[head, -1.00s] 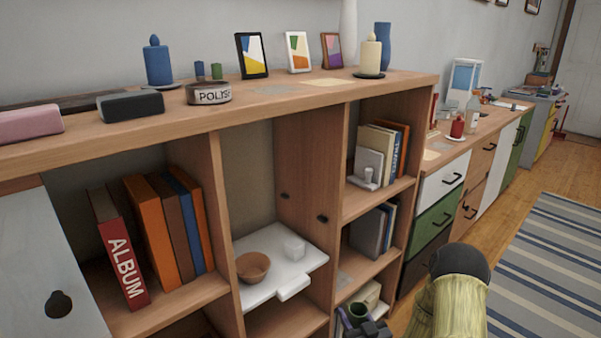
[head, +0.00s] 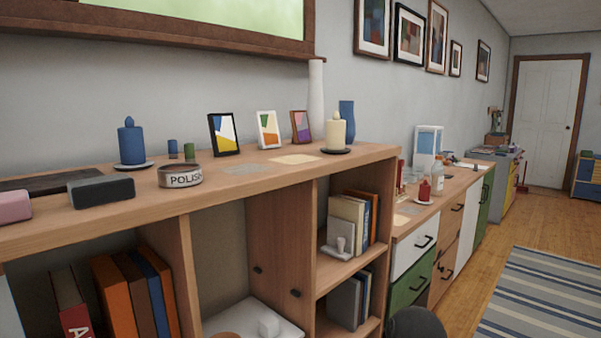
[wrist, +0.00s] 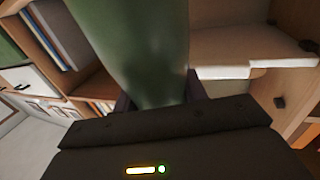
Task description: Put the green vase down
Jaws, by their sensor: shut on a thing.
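The green vase (wrist: 130,45) fills the upper middle of the wrist view, large and blurred. My gripper (wrist: 158,97) is shut on it, with a dark finger on each side. Its far end runs out of the picture. Neither the vase nor my gripper shows in the head view. In the wrist view, a white shelf board (wrist: 220,50) lies right of the vase and a wooden shelf compartment with books lies left of it.
The wooden shelf top (head: 230,178) holds a blue candle (head: 131,142), a polish tin (head: 180,176), picture frames, a cream candle (head: 336,130) and a blue vase (head: 347,120). Bare patches lie between them. Below are books (head: 345,222) and a white tray (head: 255,318).

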